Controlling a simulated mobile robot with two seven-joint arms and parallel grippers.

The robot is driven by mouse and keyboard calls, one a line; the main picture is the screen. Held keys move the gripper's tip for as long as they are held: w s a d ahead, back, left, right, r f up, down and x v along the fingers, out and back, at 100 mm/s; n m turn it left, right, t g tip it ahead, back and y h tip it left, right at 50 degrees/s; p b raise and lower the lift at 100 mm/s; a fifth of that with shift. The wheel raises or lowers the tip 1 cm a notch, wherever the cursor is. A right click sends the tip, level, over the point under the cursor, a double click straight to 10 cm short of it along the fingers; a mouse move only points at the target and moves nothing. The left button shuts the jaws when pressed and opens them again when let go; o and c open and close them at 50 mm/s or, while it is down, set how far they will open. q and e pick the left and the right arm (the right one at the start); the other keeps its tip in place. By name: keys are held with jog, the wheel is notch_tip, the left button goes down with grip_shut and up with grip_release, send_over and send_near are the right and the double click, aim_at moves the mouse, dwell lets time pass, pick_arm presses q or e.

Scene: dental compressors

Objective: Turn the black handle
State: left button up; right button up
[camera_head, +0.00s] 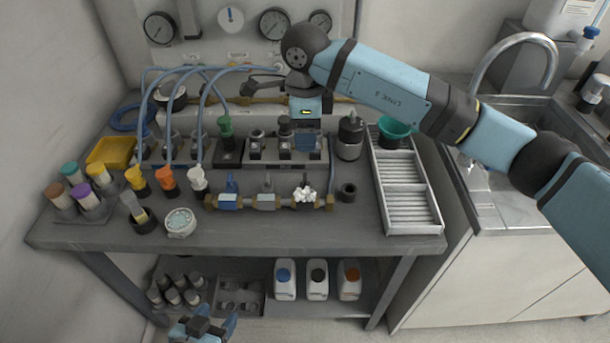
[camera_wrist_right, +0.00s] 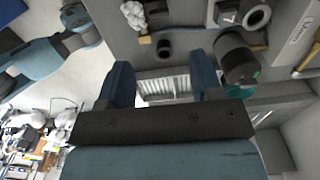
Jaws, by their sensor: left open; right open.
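A black handle (camera_head: 262,87), a dark lever, shows at the back of the bench beside a brass pipe, just left of my right wrist. My right gripper (camera_head: 307,140) points down over the row of dark fittings, right of the handle and apart from it. In the right wrist view its two blue fingers (camera_wrist_right: 164,82) stand wide apart with nothing between them. The handle cannot be made out in that view. My left gripper (camera_head: 204,328) is low at the front, below the bench top, and holds nothing visible. Part of the handle's mount is hidden behind my right wrist.
A slatted tray (camera_head: 408,195) lies at the bench's right, with a green funnel (camera_head: 394,131) at its back. A brass manifold (camera_head: 268,202) lies near the front. Capped bottles and a yellow bin (camera_head: 110,152) crowd the left. Blue hoses arch at the back left. A sink stands right.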

aim_at(305, 177)
notch_tip(305, 177, down, 12)
jog(key=shift+f+b, duration=0.1)
jog(key=shift+b, duration=0.35)
jog(key=c, duration=0.9)
